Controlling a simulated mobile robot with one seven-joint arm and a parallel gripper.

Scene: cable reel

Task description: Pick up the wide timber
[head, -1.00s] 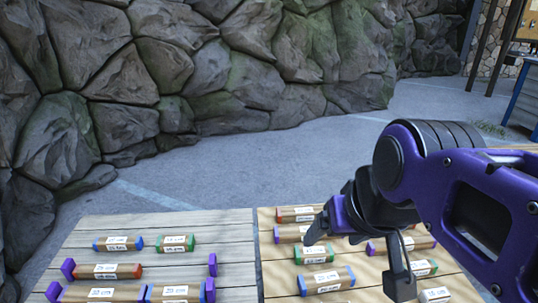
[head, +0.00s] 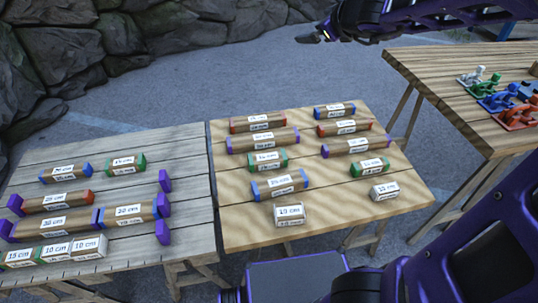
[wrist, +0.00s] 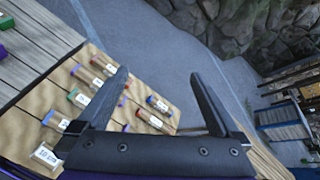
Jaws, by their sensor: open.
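Several brown labelled timbers with coloured ends lie on two tables; I cannot tell which is the wide timber. On the light table, the left column holds a red-ended timber (head: 258,122), a long purple-ended timber (head: 262,140), a green-ended timber (head: 267,160), a blue-ended timber (head: 279,184) and a plain short block (head: 290,214). The right column repeats these colours, with another purple-ended timber (head: 346,147). My gripper (head: 316,35) is beyond the tables at the top of the head view. In the wrist view its fingers (wrist: 160,77) are apart and empty.
The grey table (head: 190,200) at left carries more timbers, some between purple end stops (head: 163,231). A table at right (head: 432,72) holds coloured clamp-like pieces (head: 505,98). A rock wall (head: 120,40) stands behind. The floor between them is clear.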

